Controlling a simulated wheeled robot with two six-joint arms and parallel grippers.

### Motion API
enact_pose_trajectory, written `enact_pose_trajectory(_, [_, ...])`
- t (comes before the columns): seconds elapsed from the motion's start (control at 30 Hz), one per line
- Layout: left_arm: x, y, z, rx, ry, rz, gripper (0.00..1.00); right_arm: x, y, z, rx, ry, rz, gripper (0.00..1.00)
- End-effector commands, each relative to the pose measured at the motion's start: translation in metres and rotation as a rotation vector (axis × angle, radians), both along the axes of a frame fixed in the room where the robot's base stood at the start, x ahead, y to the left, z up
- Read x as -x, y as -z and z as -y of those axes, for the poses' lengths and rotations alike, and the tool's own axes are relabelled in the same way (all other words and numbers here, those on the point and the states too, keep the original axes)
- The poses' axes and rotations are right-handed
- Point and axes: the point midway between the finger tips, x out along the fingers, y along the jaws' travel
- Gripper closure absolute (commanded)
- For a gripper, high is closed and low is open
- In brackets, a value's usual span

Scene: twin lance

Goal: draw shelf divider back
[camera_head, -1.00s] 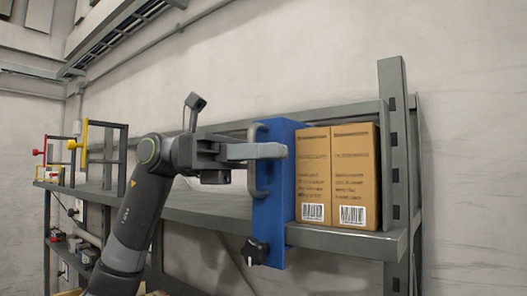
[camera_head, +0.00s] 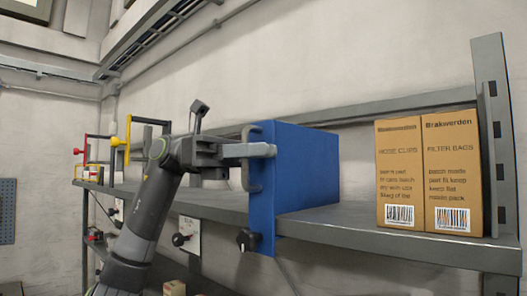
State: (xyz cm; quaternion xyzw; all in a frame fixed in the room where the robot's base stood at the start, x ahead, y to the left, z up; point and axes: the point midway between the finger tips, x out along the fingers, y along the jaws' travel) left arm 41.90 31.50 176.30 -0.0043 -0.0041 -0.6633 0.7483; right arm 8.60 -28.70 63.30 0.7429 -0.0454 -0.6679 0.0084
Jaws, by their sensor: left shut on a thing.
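The blue shelf divider (camera_head: 305,165) stands upright on the grey shelf, its broad side facing right. A grey handle (camera_head: 252,168) is on its front edge, and a black knob (camera_head: 247,239) sits low on the front. My left gripper (camera_head: 262,151) is shut on the handle near its top, reaching in from the left. Two brown cartons (camera_head: 400,180) stand side by side at the right end of the shelf, apart from the divider. My right gripper is not in view.
The grey shelf board (camera_head: 345,232) is bare between the divider and the cartons. A slotted upright post (camera_head: 492,130) closes the right end. Yellow and red fittings (camera_head: 120,143) are at the far left, with a lower shelf beneath.

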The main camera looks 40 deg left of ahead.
Motion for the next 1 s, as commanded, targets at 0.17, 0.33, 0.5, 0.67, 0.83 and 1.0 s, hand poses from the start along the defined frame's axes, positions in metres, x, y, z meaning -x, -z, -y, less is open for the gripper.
enact_pose_trajectory(0.17, [0.000,0.002,0.000,-0.006,0.002,-0.002,1.00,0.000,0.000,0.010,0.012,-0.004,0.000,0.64])
enact_pose_trajectory(0.33, [0.000,0.002,0.000,-0.007,0.003,-0.001,0.83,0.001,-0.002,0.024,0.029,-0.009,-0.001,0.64])
enact_pose_trajectory(0.5, [0.000,0.002,0.000,-0.007,0.003,-0.001,0.81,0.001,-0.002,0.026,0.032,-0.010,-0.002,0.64])
enact_pose_trajectory(0.67, [0.000,0.002,-0.001,-0.006,0.002,-0.001,0.81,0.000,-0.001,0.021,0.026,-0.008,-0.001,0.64])
enact_pose_trajectory(0.83, [0.002,0.003,-0.016,-0.005,-0.001,0.000,0.81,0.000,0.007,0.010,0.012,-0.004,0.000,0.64])
enact_pose_trajectory(1.0, [0.005,0.003,-0.045,-0.003,-0.001,0.000,0.81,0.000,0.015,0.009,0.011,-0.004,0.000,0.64])
